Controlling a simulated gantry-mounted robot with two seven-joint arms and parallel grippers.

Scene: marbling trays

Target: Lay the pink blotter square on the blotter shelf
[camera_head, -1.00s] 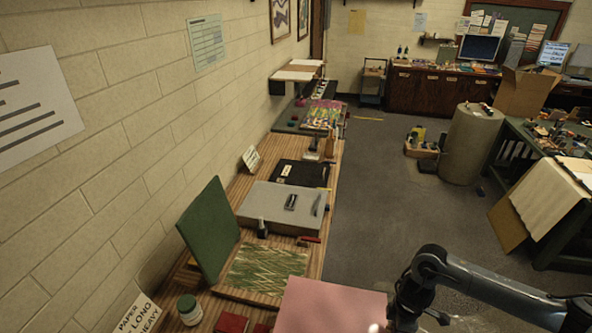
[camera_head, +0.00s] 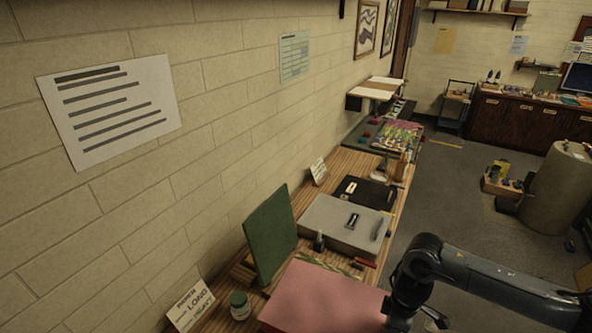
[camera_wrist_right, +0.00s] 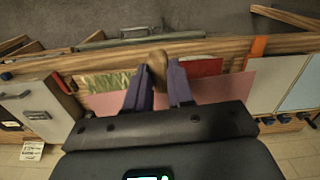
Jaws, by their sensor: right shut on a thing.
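The pink blotter square (camera_head: 325,297) is a flat, stiff-looking sheet at the bottom of the head view, over the near part of the bench. My right gripper (camera_head: 396,318) is at its right edge, shut on it; the fingertips are hard to make out there. In the right wrist view, the fingers of my right gripper (camera_wrist_right: 158,85) are close together, and the pink blotter square (camera_wrist_right: 218,89) shows on both sides of them. A wall shelf (camera_head: 377,91) with pale and brown sheets is at the far end of the bench; I cannot tell whether it is the blotter shelf. My left gripper is out of view.
A green upright board (camera_head: 270,235), a green-lidded jar (camera_head: 240,306) and a lettered card (camera_head: 190,303) stand by the wall. A grey tray (camera_head: 340,238) and a black tray (camera_head: 361,193) lie farther along. Open floor (camera_head: 450,195) is right of the bench.

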